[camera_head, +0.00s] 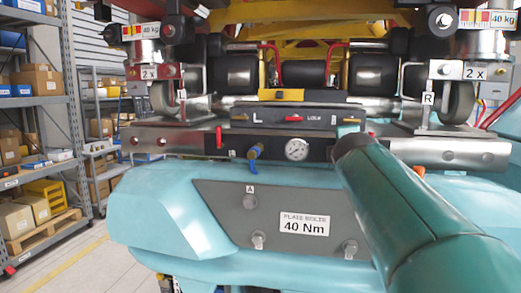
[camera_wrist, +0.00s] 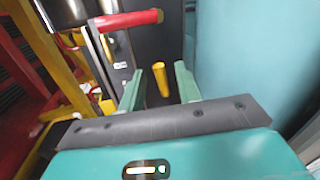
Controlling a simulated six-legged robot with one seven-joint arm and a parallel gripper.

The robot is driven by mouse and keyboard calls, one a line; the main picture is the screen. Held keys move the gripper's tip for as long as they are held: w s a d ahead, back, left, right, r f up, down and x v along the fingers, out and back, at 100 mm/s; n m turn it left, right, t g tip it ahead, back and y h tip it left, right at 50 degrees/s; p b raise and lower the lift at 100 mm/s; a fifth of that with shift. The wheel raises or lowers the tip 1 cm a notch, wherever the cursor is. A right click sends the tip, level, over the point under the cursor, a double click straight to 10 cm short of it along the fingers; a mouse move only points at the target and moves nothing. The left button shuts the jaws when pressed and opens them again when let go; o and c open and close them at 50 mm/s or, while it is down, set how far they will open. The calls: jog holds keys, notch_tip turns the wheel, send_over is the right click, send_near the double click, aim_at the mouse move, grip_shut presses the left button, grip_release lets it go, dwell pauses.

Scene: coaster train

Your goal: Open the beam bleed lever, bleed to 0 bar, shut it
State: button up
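In the wrist view a short yellow handle (camera_wrist: 160,78) stands out from a dark panel (camera_wrist: 150,45). My gripper (camera_wrist: 160,80) is open, its two teal fingers on either side of this handle, with gaps showing on both sides. I cannot tell for certain whether it is the bleed lever. In the head view my teal arm hides my gripper and the right part of the dark beam panel. A round pressure gauge (camera_head: 297,149) sits on that panel; its reading is too small to tell. A blue lever (camera_head: 254,152) hangs left of it.
A red handle (camera_wrist: 130,19) crosses above the fingers in the wrist view. A small red lever (camera_head: 219,137) is at the panel's left. A lock plate (camera_head: 295,118) with a red part sits above the gauge. Shelves with boxes (camera_head: 38,80) stand left, beside clear floor.

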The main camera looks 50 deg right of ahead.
jog(key=v, duration=1.3)
jog(key=shift+a, duration=0.35)
jog(key=shift+s+r, duration=0.1)
jog(key=shift+c, duration=0.4)
jog(key=shift+c, duration=1)
jog(key=w+r+m+g+y, duration=0.1)
jog(key=w+r+m+g, duration=0.3)
jog(key=w+g, duration=0.6)
jog(key=x, duration=1.3)
jog(key=shift+s+d+f, duration=0.15)
jog(key=shift+s+f, duration=0.1)
jog(key=shift+f, duration=0.25)
